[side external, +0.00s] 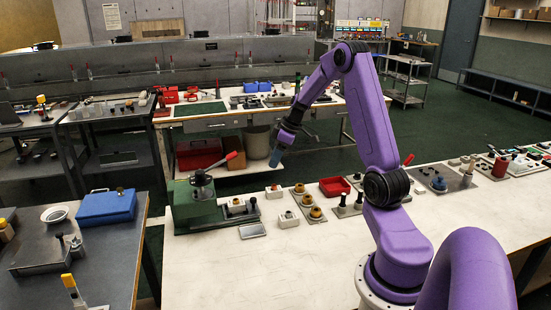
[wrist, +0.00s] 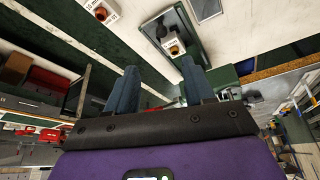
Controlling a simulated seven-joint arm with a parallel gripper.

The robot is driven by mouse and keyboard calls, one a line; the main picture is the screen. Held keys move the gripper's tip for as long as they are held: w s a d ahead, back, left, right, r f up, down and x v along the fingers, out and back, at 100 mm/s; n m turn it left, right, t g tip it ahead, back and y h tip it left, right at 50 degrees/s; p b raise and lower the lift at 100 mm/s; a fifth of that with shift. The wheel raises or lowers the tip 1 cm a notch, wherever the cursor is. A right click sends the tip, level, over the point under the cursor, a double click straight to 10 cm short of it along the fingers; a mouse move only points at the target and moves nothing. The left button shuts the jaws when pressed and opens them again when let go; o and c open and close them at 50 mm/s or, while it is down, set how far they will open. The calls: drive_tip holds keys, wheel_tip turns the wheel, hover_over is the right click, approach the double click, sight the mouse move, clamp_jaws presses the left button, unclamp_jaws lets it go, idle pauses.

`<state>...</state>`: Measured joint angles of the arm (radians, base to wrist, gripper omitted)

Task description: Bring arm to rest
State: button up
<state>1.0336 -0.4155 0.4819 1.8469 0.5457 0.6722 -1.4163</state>
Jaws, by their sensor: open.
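My purple arm stands on the white bench (side external: 225,275) in the side external view, raised and bent at the elbow. My gripper (side external: 275,158) hangs at the end of the forearm, pointing down, above and behind the green machine on the bench. In the wrist view, the two blue-grey fingers of my gripper (wrist: 160,90) are apart with nothing between them. Nothing is held.
The green machine (side external: 192,208) with a red-tipped lever (side external: 232,155) stands near my gripper. Switch boxes with orange knobs (side external: 316,212), a red tray (side external: 335,187) and small posts line the bench's back. The bench's front left is clear.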

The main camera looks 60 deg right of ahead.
drive_tip(key=s+a+r+n+g, duration=0.2)
drive_tip(key=s+a, duration=0.1)
drive_tip(key=a, duration=1.1)
drive_tip(key=s+a+r+n+g, duration=0.1)
drive_tip(key=s+a+r+n, duration=0.15)
drive_tip(key=a, duration=1.05)
drive_tip(key=s+a+n, duration=0.2)
drive_tip(key=s+a, duration=0.2)
drive_tip(key=s, duration=0.7)
drive_tip(key=s+a+r+n+h, duration=0.1)
drive_tip(key=s+a, duration=0.3)
drive_tip(key=s, duration=0.7)
drive_tip(key=shift+s+a+n+g, duration=0.15)
drive_tip(key=shift+a+n+g, duration=0.1)
drive_tip(key=shift+n+g, duration=0.15)
